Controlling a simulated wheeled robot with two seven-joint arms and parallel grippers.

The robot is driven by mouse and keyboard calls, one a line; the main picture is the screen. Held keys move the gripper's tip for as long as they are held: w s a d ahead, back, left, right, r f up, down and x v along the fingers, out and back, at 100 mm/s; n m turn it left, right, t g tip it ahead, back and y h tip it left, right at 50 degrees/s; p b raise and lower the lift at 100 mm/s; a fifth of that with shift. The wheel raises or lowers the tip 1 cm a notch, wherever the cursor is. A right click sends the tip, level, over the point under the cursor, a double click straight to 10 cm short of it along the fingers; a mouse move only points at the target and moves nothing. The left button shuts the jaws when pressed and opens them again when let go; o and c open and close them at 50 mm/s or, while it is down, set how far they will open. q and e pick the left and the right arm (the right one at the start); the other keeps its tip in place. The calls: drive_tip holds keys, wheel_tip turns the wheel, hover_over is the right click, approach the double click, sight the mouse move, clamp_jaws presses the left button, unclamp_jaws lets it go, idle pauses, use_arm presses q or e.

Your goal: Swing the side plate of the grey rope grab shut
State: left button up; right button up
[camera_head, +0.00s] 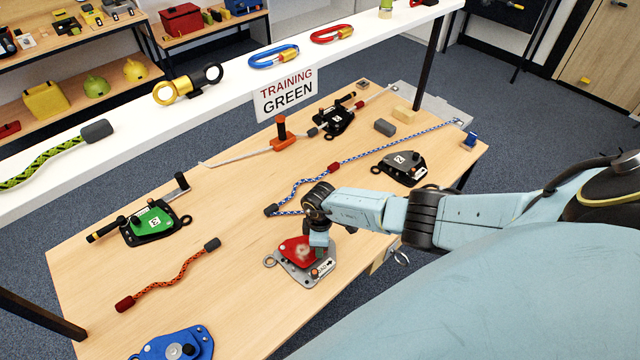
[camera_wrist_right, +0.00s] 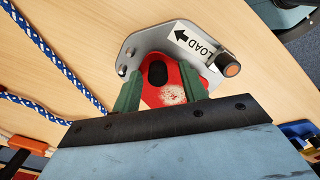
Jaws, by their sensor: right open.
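The grey rope grab (camera_head: 301,278) lies on the wooden table, below my right gripper in the head view. It has a grey plate with a "LOAD" arrow label, a dark post with an orange tip, and a ring at its left. A worn red part (camera_head: 294,249) sits on the grab. In the right wrist view the grey plate (camera_wrist_right: 150,38) curves beyond my right gripper (camera_wrist_right: 160,88). Its green fingers are open, with the red part (camera_wrist_right: 170,94) and its black oval between them. I cannot tell whether they touch it. Which part is the side plate is unclear. My left gripper is out of view.
A blue-white rope (camera_head: 295,190) lies just behind the grab. A black rope grab (camera_head: 400,168) is behind right, a green one (camera_head: 152,222) at left, a blue one (camera_head: 176,345) at front left. An orange rope (camera_head: 165,276) lies left; bare table surrounds it.

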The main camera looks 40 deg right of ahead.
drive_tip(key=shift+r, duration=0.1)
wheel_tip(320, 180, up, 13)
drive_tip(key=p, duration=0.3)
drive_tip(key=shift+p, duration=0.4)
drive_tip(key=shift+r, duration=0.1)
